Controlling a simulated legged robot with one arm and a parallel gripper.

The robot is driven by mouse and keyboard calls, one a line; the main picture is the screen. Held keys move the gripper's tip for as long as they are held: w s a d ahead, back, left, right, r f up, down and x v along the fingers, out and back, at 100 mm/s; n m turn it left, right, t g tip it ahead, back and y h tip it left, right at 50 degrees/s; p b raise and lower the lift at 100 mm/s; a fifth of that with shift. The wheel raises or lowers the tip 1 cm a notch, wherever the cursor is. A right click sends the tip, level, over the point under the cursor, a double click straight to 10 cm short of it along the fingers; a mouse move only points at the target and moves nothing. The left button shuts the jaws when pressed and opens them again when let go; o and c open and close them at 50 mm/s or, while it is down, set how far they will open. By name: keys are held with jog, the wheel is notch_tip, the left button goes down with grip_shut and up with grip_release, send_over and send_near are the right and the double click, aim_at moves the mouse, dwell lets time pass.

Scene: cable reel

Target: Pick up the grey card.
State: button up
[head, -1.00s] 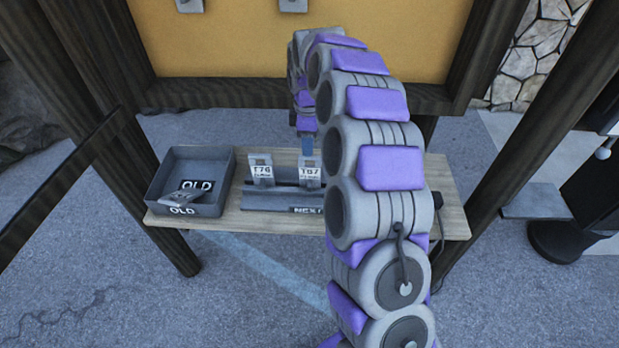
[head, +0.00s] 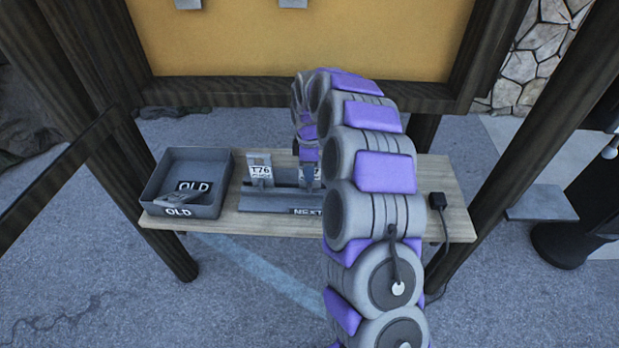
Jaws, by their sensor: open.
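Two upright grey cards with white labels stand in the grey holder marked NEXT (head: 265,200). The left card (head: 260,168) reads T76. The right card (head: 317,176) is mostly hidden behind my gripper and arm. Another grey card (head: 177,199) lies tilted in the grey tray marked OLD (head: 160,180). My gripper (head: 308,166) is open, pointing down at the right card's upper part. Its fingertips are too small and covered to tell whether they touch or straddle the card.
The holder and tray stand on a narrow wooden shelf (head: 260,226) between dark posts. A black plug with a cable (head: 437,201) sits at the shelf's right end. Above is a yellow board (head: 300,45) with two grey pieces at its top edge.

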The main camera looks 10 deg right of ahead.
grip_shut()
dwell(0.3)
jog(key=shift+r+p, duration=0.7)
jog(key=shift+r, duration=1.15)
jog(key=s+r+p, duration=0.1)
jog(key=s+p, duration=0.1)
jog(key=s, duration=1.4)
jog(key=shift+r, duration=0.15)
